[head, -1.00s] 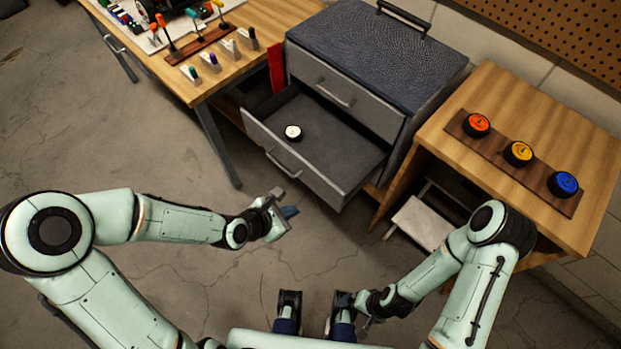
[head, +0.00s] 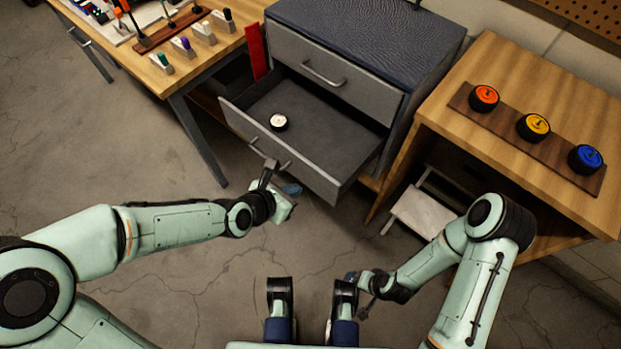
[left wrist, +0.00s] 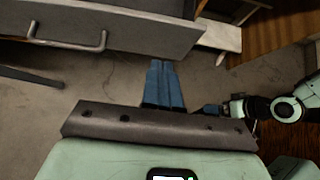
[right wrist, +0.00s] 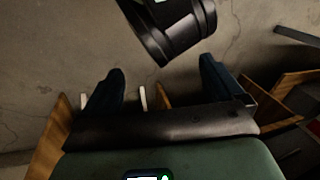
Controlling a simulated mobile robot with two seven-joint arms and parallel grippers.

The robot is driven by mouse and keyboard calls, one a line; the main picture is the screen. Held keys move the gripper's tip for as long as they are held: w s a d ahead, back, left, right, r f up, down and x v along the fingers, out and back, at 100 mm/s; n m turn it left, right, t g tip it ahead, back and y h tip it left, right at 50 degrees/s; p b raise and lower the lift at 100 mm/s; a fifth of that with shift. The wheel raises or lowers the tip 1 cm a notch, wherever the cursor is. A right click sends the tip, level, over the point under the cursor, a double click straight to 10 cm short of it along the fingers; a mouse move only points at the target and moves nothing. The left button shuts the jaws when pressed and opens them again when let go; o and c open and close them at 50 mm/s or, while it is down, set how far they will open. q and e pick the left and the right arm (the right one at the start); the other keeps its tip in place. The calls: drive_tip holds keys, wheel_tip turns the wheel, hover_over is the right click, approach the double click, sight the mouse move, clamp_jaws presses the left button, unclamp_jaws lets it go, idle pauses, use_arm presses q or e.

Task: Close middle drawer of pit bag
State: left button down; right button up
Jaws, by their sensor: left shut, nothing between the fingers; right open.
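The pit bag (head: 372,28) is a dark grey cabinet with a textured top. Its open drawer (head: 335,148), below a closed one, sticks far out toward me. The drawer's front and bar handle show at the upper left in the left wrist view (left wrist: 150,38). My left gripper (head: 291,189) is shut and empty, just in front of and below the drawer front, apart from it in the wrist view; its blue fingers (left wrist: 165,84) are together. My right gripper (right wrist: 160,88) is open and empty, low near my base.
A wooden table (head: 600,125) at right holds a rack of orange, yellow and blue wheels, with a light step stool (head: 422,212) below. A workbench (head: 185,75) with tools stands at left. The floor before the drawer is clear.

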sight(318, 174)
drive_tip(key=w+d+f+b, duration=0.2)
drive_tip(key=d+f+b, duration=0.1)
drive_tip(key=f+b, duration=0.3)
use_arm(q)
drive_tip(key=w+d+p, duration=0.1)
drive_tip(key=w+d+f+p, duration=0.1)
drive_tip(key=w+p, duration=0.1)
drive_tip(key=w+d+f+p, duration=0.1)
drive_tip(key=shift+w+d, duration=0.25)
drive_tip(key=shift+d, duration=0.1)
drive_tip(key=shift+w+d+f+p, duration=0.2)
drive_tip(key=shift+w+f+p, duration=0.05)
drive_tip(key=shift+w+p, duration=0.15)
use_arm(e)
drive_tip(key=shift+t, duration=0.4)
drive_tip(key=shift+w+a+r, duration=0.15)
drive_tip(key=shift+a+r, duration=0.1)
drive_tip(key=shift+r, duration=0.4)
drive_tip(key=shift+w+a+r, duration=0.15)
drive_tip(key=shift+a+r, duration=0.1)
drive_tip(key=shift+r, duration=0.45)
drive_tip(key=shift+w+a+r, duration=0.15)
drive_tip(key=shift+a+r, duration=0.1)
drive_tip(key=shift+r, duration=0.4)
use_arm(q)
drive_tip(key=shift+w+d, duration=0.1)
use_arm(e)
drive_tip(key=shift+r, duration=0.1)
